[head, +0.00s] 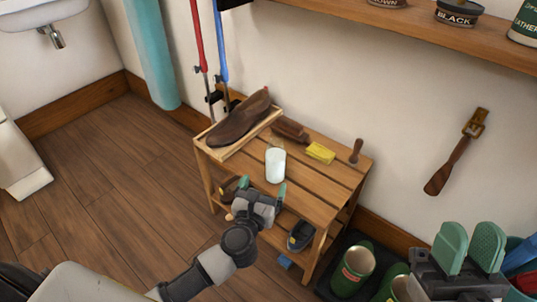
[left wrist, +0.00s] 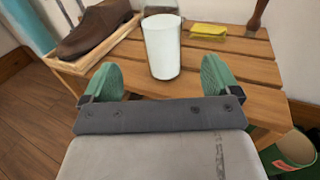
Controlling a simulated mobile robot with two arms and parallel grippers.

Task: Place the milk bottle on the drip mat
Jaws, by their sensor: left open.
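A plain white cylinder (head: 275,166), which I take for the milk bottle, stands upright on the slatted wooden bench (head: 325,188). It also shows in the left wrist view (left wrist: 162,45). My left gripper (head: 262,188) is open and empty at the bench's front edge. Its two green fingers point at the cylinder, which stands beyond the fingertips and between their lines. My right gripper (head: 468,248) is at the lower right, its green fingers apart with nothing seen between them. I cannot make out a drip mat for certain.
A brown shoe (head: 240,118) lies on a wooden tray at the bench's left. A shelf (head: 420,28) hangs above.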

